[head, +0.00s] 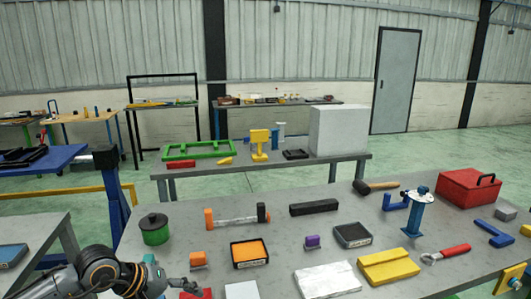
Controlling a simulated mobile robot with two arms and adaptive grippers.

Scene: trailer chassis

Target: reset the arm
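My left arm comes in at the bottom left, over the near left corner of the grey workbench (290,243). My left gripper (186,285) is at the bottom edge of the view, near a red item (196,294) and below an orange block (198,259). It is small and partly cut off, so I cannot tell whether its fingers are open or hold anything. My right gripper is not in view.
The bench holds a green canister (155,230), an orange tray (249,253), a yellow block (388,267), a blue vise-like stand (415,212) and a red toolbox (468,187). A second table (270,172) stands behind.

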